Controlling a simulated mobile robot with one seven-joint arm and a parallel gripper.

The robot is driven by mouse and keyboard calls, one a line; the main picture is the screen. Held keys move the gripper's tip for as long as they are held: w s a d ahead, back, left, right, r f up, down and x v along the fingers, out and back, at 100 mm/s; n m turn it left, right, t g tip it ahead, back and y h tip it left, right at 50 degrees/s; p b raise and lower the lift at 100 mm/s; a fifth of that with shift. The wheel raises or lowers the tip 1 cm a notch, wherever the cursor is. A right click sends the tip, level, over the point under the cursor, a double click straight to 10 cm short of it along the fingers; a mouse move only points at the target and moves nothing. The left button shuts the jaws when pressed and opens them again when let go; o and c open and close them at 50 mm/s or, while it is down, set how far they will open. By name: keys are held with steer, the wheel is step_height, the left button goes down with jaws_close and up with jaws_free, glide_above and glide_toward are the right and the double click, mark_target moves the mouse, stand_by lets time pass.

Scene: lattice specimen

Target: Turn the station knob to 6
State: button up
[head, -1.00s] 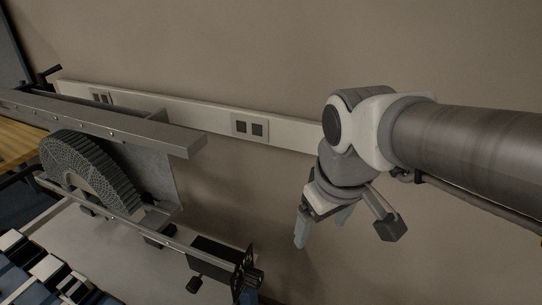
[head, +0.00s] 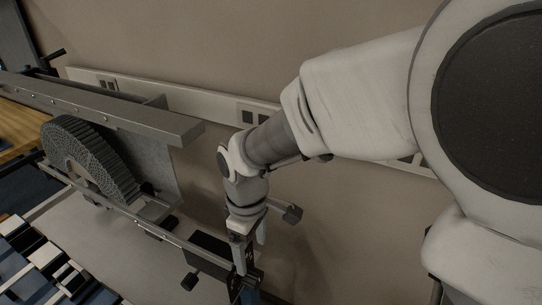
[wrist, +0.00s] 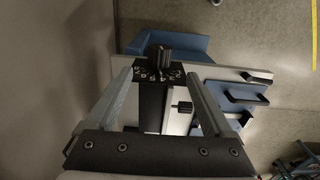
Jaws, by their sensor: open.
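The station knob (wrist: 161,58) is black and ridged. It stands on a black dial plate (wrist: 146,72) with pale marks around it, too small to read. My gripper (wrist: 157,74) is open and empty in the wrist view, with one finger to each side of the dial. The knob lies between the finger lines, near the fingertips, with clear gaps on both sides. In the head view my gripper (head: 252,258) points down at the right end of the station, by its black box (head: 208,247). There my gripper hides most of the knob and dial.
A grey lattice half-ring (head: 92,160) stands on the station behind a rail, under a grey beam (head: 120,112). A smaller black knob (head: 189,282) sticks out below the box. The wall with its white socket strip (head: 215,105) is close behind. Blue and white parts lie at lower left.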

mark_target(254, 273)
step_height(254, 273, down, 10)
steer(key=shift+f+b, duration=0.2)
steer(key=shift+b, duration=0.15)
steer(key=shift+w, duration=0.1)
steer(key=c, duration=1.4)
